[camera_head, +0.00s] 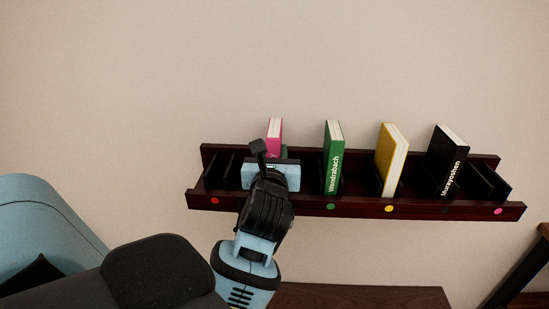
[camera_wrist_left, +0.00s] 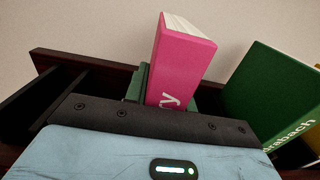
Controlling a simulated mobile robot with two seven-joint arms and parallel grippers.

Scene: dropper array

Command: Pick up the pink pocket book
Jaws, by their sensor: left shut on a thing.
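The pink pocket book (camera_head: 275,128) stands upright in the dark wall shelf, toward its left end. In the left wrist view the pink book (camera_wrist_left: 180,65) rises just beyond the gripper body, with white page edges on top and part of a white title showing. My left gripper (camera_head: 276,156) is at the book from the front and is shut on it. Its fingers are mostly hidden behind the gripper body in the head view. The lower part of the book is hidden too. My right gripper is not in view.
The dark shelf (camera_head: 345,206) has dividers and coloured dots along its front. A green book (camera_head: 333,160), a yellow book (camera_head: 388,155) and a black book (camera_head: 445,160) stand to the right. The slots at both ends look empty.

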